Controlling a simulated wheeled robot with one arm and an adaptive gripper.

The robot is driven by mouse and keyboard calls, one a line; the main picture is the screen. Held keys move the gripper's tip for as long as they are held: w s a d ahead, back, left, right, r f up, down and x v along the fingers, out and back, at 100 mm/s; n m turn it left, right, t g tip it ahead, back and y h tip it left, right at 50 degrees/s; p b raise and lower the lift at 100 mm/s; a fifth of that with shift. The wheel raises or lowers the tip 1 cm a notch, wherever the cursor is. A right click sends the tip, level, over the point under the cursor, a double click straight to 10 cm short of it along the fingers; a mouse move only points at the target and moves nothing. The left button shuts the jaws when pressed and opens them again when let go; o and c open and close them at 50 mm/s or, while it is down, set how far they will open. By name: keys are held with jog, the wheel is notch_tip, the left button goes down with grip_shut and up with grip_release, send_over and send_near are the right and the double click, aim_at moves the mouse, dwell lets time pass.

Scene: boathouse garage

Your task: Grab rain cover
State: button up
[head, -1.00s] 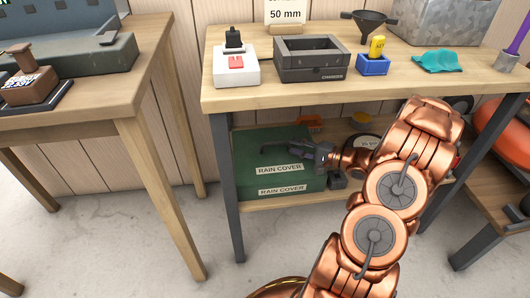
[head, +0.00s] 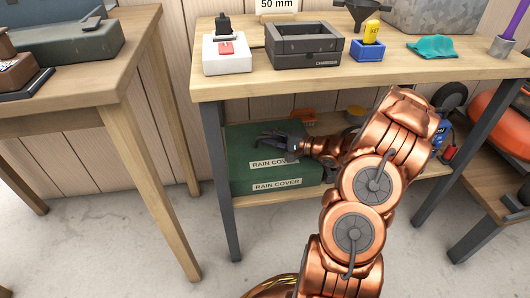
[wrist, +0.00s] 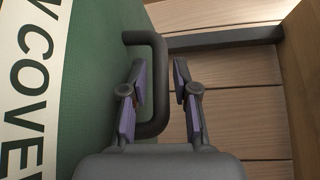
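The rain cover is a green box (head: 240,175) with "RAIN COVER" labels on its top and front, on the workbench's lower shelf. In the wrist view its green side (wrist: 90,90) fills the left, with a dark loop handle (wrist: 160,75) standing out from it. My gripper (head: 262,138) reaches in from the right over the box. In the wrist view my gripper (wrist: 160,75) is open, with one finger on each side of the handle's bar. A visible gap separates the right finger from the bar; contact on the left is unclear.
The workbench top (head: 300,82) lies above my gripper, and a dark leg (head: 218,180) stands left of the box. An orange item (head: 302,115) lies behind on the shelf. A wooden table (head: 90,100) stands left. The floor in front is clear.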

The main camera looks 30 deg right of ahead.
jog(key=shift+w+a, duration=0.1)
jog(key=shift+w, duration=0.1)
grip_shut()
dwell(0.6)
